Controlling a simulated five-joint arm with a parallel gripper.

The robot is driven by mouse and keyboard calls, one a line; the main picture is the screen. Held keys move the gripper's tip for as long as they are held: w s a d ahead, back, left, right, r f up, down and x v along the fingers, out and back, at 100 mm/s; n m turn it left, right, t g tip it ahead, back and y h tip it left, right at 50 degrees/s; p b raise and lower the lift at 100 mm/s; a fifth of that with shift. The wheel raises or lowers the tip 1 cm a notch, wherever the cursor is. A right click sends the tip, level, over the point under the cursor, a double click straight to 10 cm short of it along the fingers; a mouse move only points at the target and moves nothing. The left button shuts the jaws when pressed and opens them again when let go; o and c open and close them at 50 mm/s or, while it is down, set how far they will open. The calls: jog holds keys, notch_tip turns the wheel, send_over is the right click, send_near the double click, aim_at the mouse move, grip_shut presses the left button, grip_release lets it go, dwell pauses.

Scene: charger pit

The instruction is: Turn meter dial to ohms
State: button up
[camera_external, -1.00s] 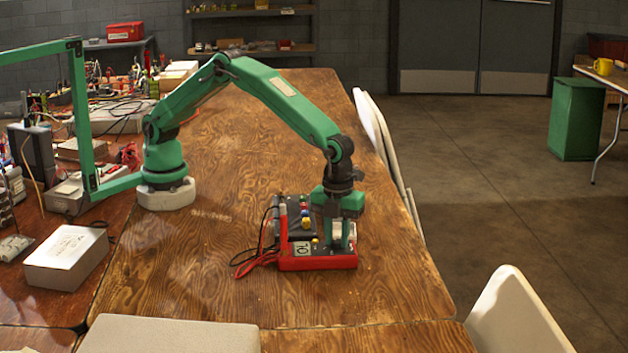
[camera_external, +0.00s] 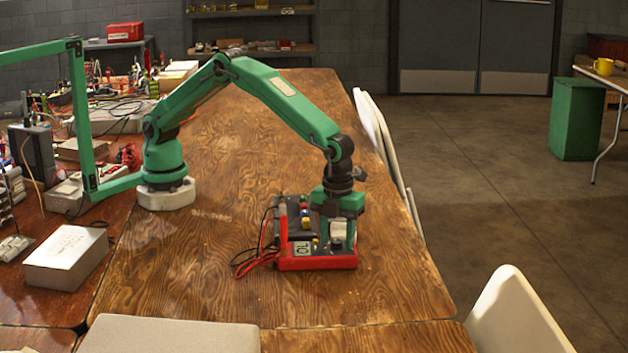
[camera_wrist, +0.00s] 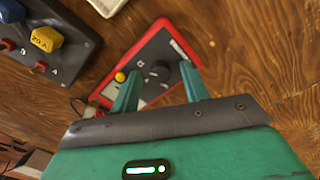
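The meter (camera_external: 318,264) is a red-cased box with a dark face, lying on the wooden table in the external view. In the wrist view the meter (camera_wrist: 182,43) lies at a slant, with a yellow button and a black round dial (camera_wrist: 160,73) on its face. My gripper (camera_wrist: 159,76) points down over the meter, its two green fingers apart on either side of the dial. I cannot tell whether they touch it. In the external view my gripper (camera_external: 336,240) is above the meter's right part and hides the dial. The dial's setting is not readable.
A dark box with coloured blocks (camera_wrist: 47,40) sits close beside the meter. Red and black leads (camera_external: 258,258) lie left of the meter. A white box (camera_external: 68,255) and electronics clutter are farther left. The table front and right of the meter is clear.

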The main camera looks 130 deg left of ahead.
aim_at(335, 241)
jog(key=shift+r, duration=0.15)
jog(key=shift+r, duration=3.75)
jog(key=s+d+r+n+t, duration=0.3)
jog(key=s+r+n, duration=0.5)
jog(key=s+r, duration=0.8)
jog(key=s+f+n+t, duration=0.1)
jog(key=s+n, duration=0.2)
jog(key=s, duration=0.7)
jog(key=s+d+f+n+t, duration=0.1)
jog(key=s+n, duration=0.3)
jog(key=s, duration=0.6)
jog(key=shift+s+d+f+t, duration=0.15)
jog(key=shift+f+t, duration=0.15)
jog(key=shift+f, duration=0.25)
